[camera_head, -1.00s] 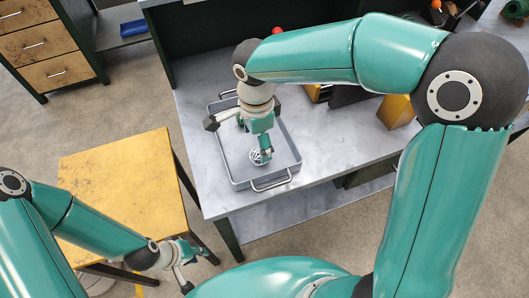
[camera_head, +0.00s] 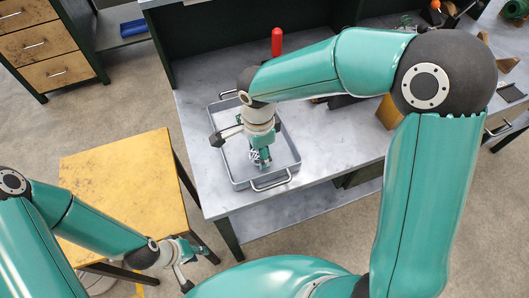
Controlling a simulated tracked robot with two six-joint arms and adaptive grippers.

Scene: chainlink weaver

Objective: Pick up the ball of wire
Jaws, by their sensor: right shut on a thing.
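The ball of wire (camera_head: 254,155) is a small white wire ball, partly hidden by my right gripper. It is in the grey metal tray (camera_head: 239,184) on the workbench. My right gripper (camera_head: 260,163) reaches down into the tray and is shut on the ball. I cannot tell whether the ball touches the tray floor. My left gripper (camera_head: 195,268) is low beside the yellow table, with its fingers apart and nothing between them.
The workbench (camera_head: 205,110) has bare surface around the tray. A red-handled tool (camera_head: 277,42) stands behind it. A yellow block (camera_head: 392,110) is to the right, partly behind my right arm. A yellow table (camera_head: 120,190) stands at the left, its top clear.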

